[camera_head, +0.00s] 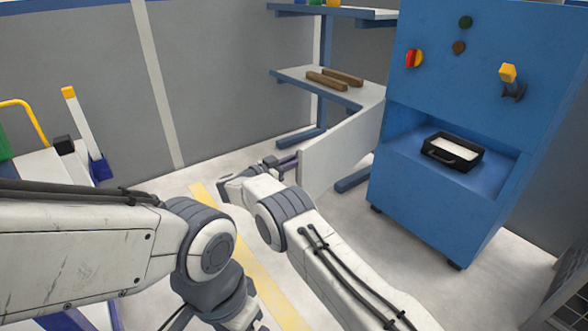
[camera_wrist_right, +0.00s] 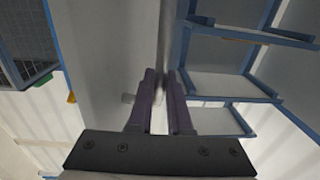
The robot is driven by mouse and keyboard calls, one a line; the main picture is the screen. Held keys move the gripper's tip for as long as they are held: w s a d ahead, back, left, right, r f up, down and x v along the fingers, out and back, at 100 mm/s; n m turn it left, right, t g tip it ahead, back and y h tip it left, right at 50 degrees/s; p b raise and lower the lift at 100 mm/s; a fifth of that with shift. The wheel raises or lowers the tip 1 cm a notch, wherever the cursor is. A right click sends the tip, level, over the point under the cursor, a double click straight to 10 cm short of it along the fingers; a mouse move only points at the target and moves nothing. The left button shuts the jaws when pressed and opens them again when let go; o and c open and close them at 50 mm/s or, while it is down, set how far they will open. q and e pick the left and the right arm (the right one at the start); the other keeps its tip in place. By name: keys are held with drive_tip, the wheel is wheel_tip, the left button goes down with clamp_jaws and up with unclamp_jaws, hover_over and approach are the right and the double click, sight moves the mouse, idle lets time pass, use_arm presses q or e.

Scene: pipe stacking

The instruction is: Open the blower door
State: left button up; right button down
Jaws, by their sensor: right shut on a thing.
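The blower is a blue cabinet (camera_head: 470,90) at the right of the head view. Its door (camera_head: 340,152) is a pale flat panel that stands swung out from the cabinet's left side. My right gripper (camera_head: 285,161) is at the door's outer edge, away from the cabinet. In the right wrist view, the purple fingers of my right gripper (camera_wrist_right: 163,95) are close together on the edge of the door (camera_wrist_right: 110,60). The fingers partly hide that edge. My left arm comes in at the lower left of the head view; its gripper is out of the picture.
A black-rimmed tray (camera_head: 453,150) sits in the cabinet's open recess. A blue-framed shelf (camera_head: 330,80) with two brown bars stands behind the door. A white cart with a yellow handle (camera_head: 30,115) is at the left. The floor left of the cabinet shows bare.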

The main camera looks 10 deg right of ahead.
drive_tip(key=shift+w+d, duration=0.1)
drive_tip(key=shift+w, duration=0.2)
drive_tip(key=c, duration=0.8)
unclamp_jaws()
drive_tip(key=shift+c, duration=0.2)
drive_tip(key=p+v, duration=0.3)
drive_tip(key=v, duration=0.7)
drive_tip(key=shift+a, duration=0.35)
drive_tip(key=shift+s, duration=0.1)
